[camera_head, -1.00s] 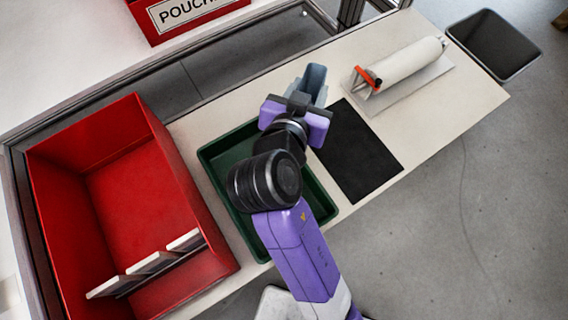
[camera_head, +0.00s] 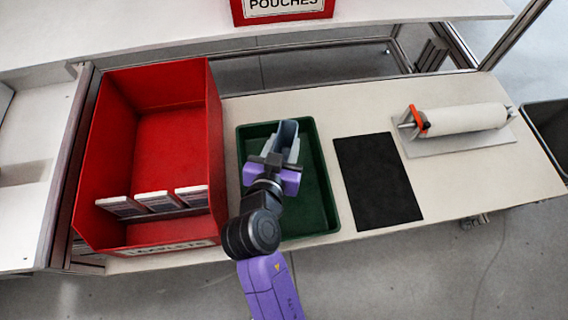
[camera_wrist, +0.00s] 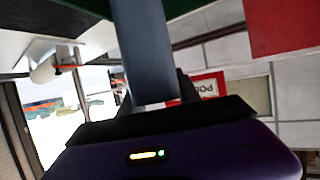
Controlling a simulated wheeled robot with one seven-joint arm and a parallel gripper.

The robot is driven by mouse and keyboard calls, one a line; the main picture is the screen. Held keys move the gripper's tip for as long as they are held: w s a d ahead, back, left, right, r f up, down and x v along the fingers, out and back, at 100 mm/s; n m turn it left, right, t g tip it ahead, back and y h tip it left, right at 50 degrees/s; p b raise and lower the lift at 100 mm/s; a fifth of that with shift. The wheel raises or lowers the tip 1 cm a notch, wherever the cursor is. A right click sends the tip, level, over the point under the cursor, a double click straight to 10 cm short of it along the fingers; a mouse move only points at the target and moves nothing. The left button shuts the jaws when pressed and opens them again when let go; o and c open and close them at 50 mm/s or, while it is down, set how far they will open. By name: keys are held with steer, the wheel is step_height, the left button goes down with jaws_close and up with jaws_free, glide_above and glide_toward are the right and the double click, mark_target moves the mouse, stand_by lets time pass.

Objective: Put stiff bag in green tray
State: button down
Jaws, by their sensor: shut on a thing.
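The stiff bag (camera_head: 287,138) is a blue-grey, open-topped pouch. My gripper (camera_head: 276,162) is shut on it and holds it over the green tray (camera_head: 327,212). The bag also shows in the wrist view (camera_wrist: 145,50), rising from between the dark jaws (camera_wrist: 160,115). In the head view the bag overlaps the back part of the tray. I cannot tell whether its bottom touches the tray floor. My gripper and arm hide the tray's left front part. The visible tray floor is empty.
A tall red bin (camera_head: 213,140) with several leaflets (camera_head: 158,201) stands left of the tray. A black mat (camera_head: 378,180) lies to the right, then a white roll on a stand (camera_head: 465,118). A red pouches box (camera_head: 283,10) is on the back shelf.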

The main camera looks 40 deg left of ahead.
steer(key=b, duration=0.1)
glide_toward(288, 150)
steer(key=x, duration=0.3)
steer(key=shift+w+a, duration=0.15)
steer(key=shift+w, duration=0.25)
steer(key=shift+f+b, duration=0.25)
steer(key=shift+b, duration=0.25)
steer(key=c, duration=0.9)
jaws_free()
steer(key=shift+o, duration=0.2)
steer(key=shift+r, duration=0.1)
steer(key=shift+r, duration=0.1)
steer(key=v, duration=1.2)
steer(key=shift+p, duration=0.45)
